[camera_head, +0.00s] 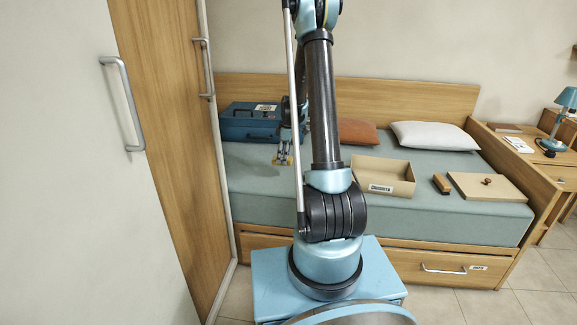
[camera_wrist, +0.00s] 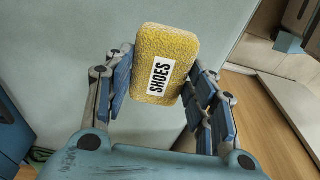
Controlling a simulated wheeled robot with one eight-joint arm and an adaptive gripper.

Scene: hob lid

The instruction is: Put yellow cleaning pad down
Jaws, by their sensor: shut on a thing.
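The yellow cleaning pad (camera_wrist: 180,45) is a rough-textured block with a white label reading "SHOES" in the wrist view. My gripper (camera_wrist: 163,82) is shut on it, with blue finger pads on its left and right sides. In the head view the pad (camera_head: 283,160) appears small, low at the end of my gripper, over the left part of the bed's blue-green mattress (camera_head: 245,185). I cannot tell whether the pad touches the mattress. My arm partly covers the area around it.
A blue case (camera_head: 250,125) lies behind my gripper. An orange pillow (camera_head: 357,132) and a white pillow (camera_head: 433,136) are at the back. An open cardboard box (camera_head: 383,176), a brown block (camera_head: 442,183) and a flat lid (camera_head: 487,187) lie to the right. Wooden wardrobe doors (camera_head: 170,120) stand close left.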

